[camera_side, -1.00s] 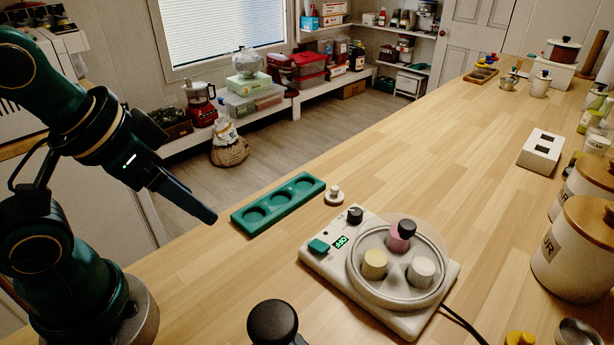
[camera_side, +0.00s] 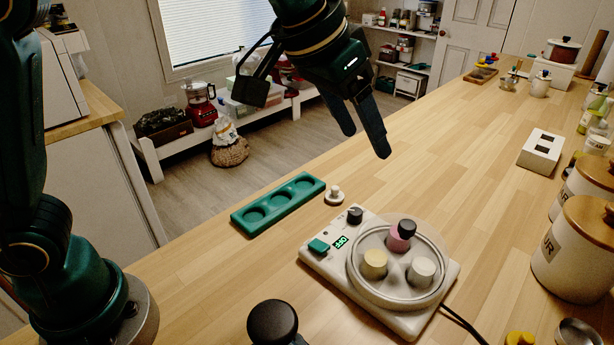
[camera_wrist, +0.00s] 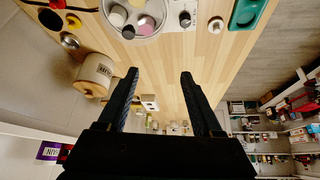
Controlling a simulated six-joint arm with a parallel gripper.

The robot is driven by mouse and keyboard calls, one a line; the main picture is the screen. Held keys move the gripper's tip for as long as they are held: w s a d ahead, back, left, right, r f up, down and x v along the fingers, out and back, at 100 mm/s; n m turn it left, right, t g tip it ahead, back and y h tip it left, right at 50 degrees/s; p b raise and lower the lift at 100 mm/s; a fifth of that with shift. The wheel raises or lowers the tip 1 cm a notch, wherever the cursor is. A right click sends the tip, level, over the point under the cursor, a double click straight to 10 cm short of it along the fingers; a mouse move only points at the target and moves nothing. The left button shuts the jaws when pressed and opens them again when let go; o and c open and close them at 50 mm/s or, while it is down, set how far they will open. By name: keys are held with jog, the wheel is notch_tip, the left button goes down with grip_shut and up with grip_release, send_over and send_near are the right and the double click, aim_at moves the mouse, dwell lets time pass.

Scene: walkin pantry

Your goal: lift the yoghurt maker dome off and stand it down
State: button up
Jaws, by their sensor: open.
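The yoghurt maker (camera_side: 318,262) is a white base with a green switch, a dark dial and a lit display. Its clear dome (camera_side: 438,243) with a black knob (camera_side: 407,228) appears to sit over the round well, with a yellow, a pink and a white jar inside. In the wrist view the black knob (camera_wrist: 128,32) and jars show at the top edge, and the maker is partly cut off. My gripper (camera_side: 366,143) is open and empty, high above the counter and apart from the dome; both fingers show in the wrist view (camera_wrist: 160,73).
A green tray with three round recesses (camera_side: 237,218) and a small white-knobbed disc (camera_side: 334,196) lie left of the maker. A white block with two slots (camera_side: 541,151) and lidded canisters (camera_side: 572,255) stand right.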

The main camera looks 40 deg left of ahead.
aim_at(408, 225)
jog(key=shift+m+g, duration=0.8)
jog(key=shift+g, duration=0.1)
jog(key=d+f, duration=0.4)
jog(key=f, duration=0.1)
jog(key=w+d+f, duration=0.1)
jog(key=d+f, duration=0.1)
jog(key=shift+d+f, duration=0.25)
jog(key=shift+d, duration=0.1)
jog(key=shift+x, duration=2.3)
grip_shut()
jog(key=shift+d, duration=0.1)
